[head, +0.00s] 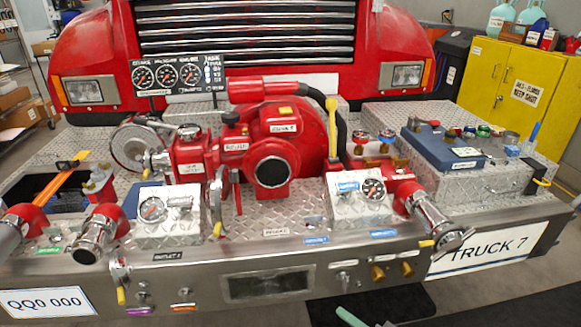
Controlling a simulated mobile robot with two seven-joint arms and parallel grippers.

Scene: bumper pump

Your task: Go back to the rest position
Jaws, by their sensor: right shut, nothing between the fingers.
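The pump truck's front bumper (215,262) fills the middle of the head view, with the red pump (272,150) on its tread-plate deck. Of my right gripper (351,317), only a small pale green part seems to show at the bottom edge, below the bumper's front face. It is shut, with nothing seen in it, and apart from the pump and its fittings. The rest of it is cut off by the frame. My left gripper is not in view.
Pipe fittings (97,235) and a capped outlet (432,220) stick out at the bumper's front. Gauge boxes (165,228) stand on the deck. A blue toolbox (440,148) sits at right, before a yellow cabinet (500,85). Floor (490,300) is open at lower right.

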